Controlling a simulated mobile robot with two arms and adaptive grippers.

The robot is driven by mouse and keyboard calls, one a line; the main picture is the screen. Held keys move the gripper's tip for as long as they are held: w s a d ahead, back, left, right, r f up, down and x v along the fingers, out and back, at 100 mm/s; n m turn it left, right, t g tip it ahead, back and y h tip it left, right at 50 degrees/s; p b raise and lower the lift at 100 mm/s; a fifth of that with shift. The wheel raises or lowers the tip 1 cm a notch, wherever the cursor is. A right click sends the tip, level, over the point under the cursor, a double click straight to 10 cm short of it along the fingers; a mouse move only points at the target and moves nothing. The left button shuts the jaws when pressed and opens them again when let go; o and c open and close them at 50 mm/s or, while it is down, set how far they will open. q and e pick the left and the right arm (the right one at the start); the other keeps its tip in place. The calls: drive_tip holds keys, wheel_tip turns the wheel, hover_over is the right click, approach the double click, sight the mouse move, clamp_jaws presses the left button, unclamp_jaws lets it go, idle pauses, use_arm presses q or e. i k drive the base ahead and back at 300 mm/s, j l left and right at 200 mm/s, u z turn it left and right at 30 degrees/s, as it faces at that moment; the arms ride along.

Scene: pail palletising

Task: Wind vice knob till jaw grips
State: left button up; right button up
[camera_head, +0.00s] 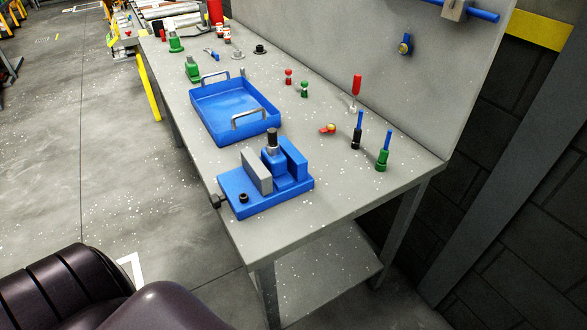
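The vice stands at the near end of the grey bench, with a blue base (285,202), a grey jaw block (257,170) and a blue block (295,158) behind it. A silver and blue cylindrical part with a dark top (272,138) stands upright by the jaws; I cannot tell whether the jaw touches it. A dark knob (216,201) sticks out of the vice's left side, over the bench edge. A small black round piece (243,198) sits on the base. Neither of my grippers is in view.
A blue tray with two handles (205,121) lies beyond the vice. Blue-handled tools (383,151), a red-handled screwdriver (355,92) and small red and green pieces stand along the back panel. The bench top (340,195) right of the vice is clear.

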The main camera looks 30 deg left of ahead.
sight(215, 201)
drive_tip(key=j+z, duration=0.85)
drive_tip(key=k+j+z, duration=0.1)
drive_tip(key=j+z, duration=0.2)
drive_tip(key=z, duration=0.15)
drive_tip(key=k+j+z, duration=0.15)
drive_tip(key=j+z, duration=0.25)
drive_tip(key=k+j+z, duration=0.15)
drive_tip(key=z, duration=0.3)
drive_tip(key=k+j, duration=0.05)
drive_tip(key=j, duration=0.05)
